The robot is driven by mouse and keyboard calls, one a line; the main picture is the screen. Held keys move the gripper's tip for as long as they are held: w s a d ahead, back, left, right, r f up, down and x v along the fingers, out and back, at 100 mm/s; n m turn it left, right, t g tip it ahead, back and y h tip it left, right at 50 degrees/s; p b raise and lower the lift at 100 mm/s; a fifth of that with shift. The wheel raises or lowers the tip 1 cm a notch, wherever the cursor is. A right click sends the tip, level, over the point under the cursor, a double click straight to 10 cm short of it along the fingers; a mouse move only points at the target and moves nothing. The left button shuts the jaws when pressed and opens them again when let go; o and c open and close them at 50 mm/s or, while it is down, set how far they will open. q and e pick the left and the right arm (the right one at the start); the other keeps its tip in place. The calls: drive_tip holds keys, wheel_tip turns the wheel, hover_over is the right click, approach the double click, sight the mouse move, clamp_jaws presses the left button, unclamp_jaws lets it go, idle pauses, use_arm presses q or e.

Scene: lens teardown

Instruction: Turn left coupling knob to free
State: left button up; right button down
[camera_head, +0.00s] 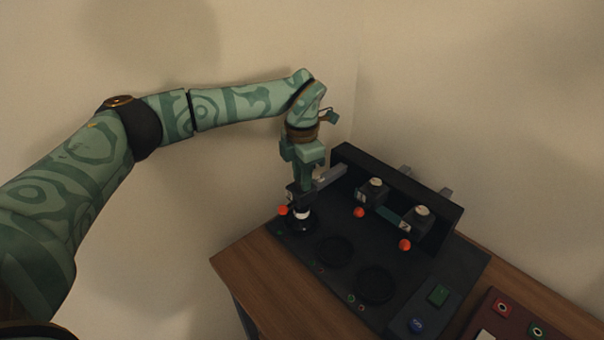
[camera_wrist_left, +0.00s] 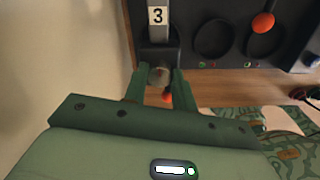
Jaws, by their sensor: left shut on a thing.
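The left coupling (camera_head: 299,196) is a dark block at the left end of the black panel, with an orange ball (camera_head: 283,210) beside it. My left gripper (camera_head: 303,182) reaches down onto it from above. In the left wrist view, the left coupling knob (camera_wrist_left: 159,76) is a round, pale grey top between the two green fingers of my left gripper (camera_wrist_left: 160,82), which is shut on it. The fingers hide the knob in the head view, so its turn angle cannot be told. The orange ball also shows in the left wrist view (camera_wrist_left: 168,98). My right gripper is not in view.
Two similar couplings with cream knobs (camera_head: 375,182) (camera_head: 422,210) and orange balls stand to the right. The black panel (camera_head: 319,232) has round recesses and green and blue buttons. A wooden table edge (camera_head: 240,265) runs in front. A red panel (camera_head: 513,318) is at lower right.

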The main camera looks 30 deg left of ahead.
use_arm(q)
drive_tip(key=shift+r, duration=0.1)
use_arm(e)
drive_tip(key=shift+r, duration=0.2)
use_arm(q)
drive_tip(key=shift+r+n+p, duration=0.2)
drive_tip(key=shift+n+p, duration=0.5)
drive_tip(key=shift+p, duration=0.3)
drive_tip(key=n+p, duration=1.1)
drive_tip(key=n, duration=0.1)
drive_tip(key=shift+a+f+n+p, duration=0.1)
drive_tip(key=shift+f+n+p, duration=0.1)
drive_tip(key=shift+n+p, duration=1.6)
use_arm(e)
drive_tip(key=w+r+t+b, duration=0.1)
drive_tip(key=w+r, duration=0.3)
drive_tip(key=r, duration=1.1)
use_arm(q)
drive_tip(key=shift+n, duration=0.6)
drive_tip(key=o, duration=1)
